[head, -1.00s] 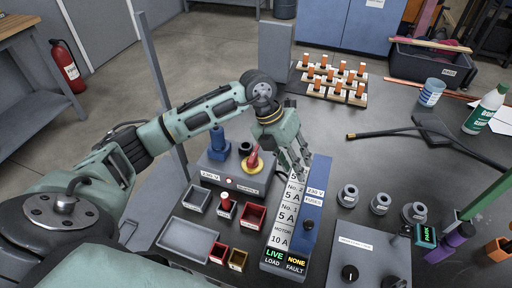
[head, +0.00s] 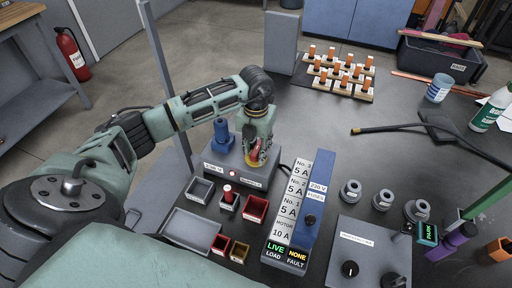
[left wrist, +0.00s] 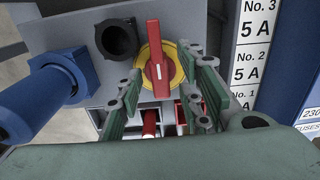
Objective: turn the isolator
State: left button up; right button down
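In the left wrist view the red handle (left wrist: 156,66) stands nearly upright, in line with the gap between my fingers. My left gripper (head: 259,146) is over the isolator and partly hides it in the head view. In the left wrist view its two padded fingers (left wrist: 165,88) are spread wide on either side of the handle. I see no clear contact with the handle. My right gripper is not in view.
A blue plug (head: 222,134) and a dark round socket (left wrist: 117,40) are left of the isolator. The fuse panel (head: 291,215), reading LIVE and NONE, is at the right. Small red bins (head: 255,209) and a grey tray (head: 186,231) lie in front.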

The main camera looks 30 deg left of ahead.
pick_arm(q)
grip_shut()
dwell(0.3)
dwell(0.3)
jog(key=n+p, duration=0.1)
jog(key=n, duration=0.3)
jog(key=shift+n+p, duration=0.3)
jog(key=shift+n, duration=1.3)
grip_release()
